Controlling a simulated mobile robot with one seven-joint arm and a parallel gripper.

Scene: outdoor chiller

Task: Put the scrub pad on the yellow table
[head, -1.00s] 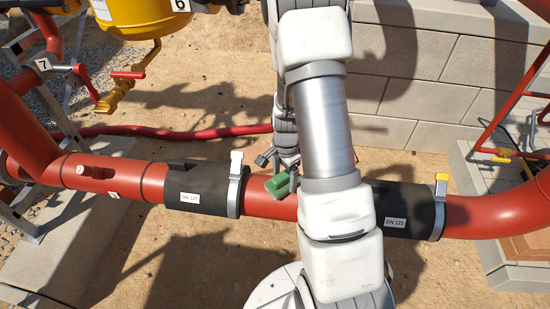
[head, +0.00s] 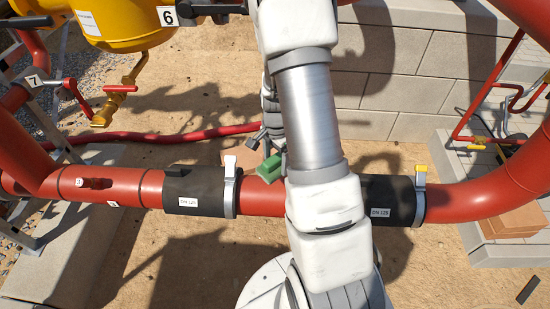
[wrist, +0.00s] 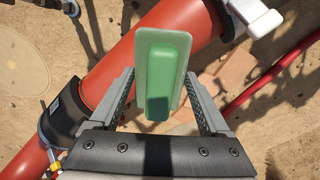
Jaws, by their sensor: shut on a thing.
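The green scrub pad (wrist: 165,60) is in the wrist view, a pale green plate with a raised block on it. My gripper (wrist: 160,78) is shut on it, with one finger on each side. My gripper (head: 262,142) is partly hidden there behind my arm. No yellow table can be made out in either view.
A thick red pipe (head: 262,201) with black DN 125 sleeves (head: 196,188) crosses the head view. A yellow vessel (head: 120,20) hangs at upper left. A grey block wall (head: 400,75) stands behind. Sandy ground (head: 190,265) is open in front of the pipe.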

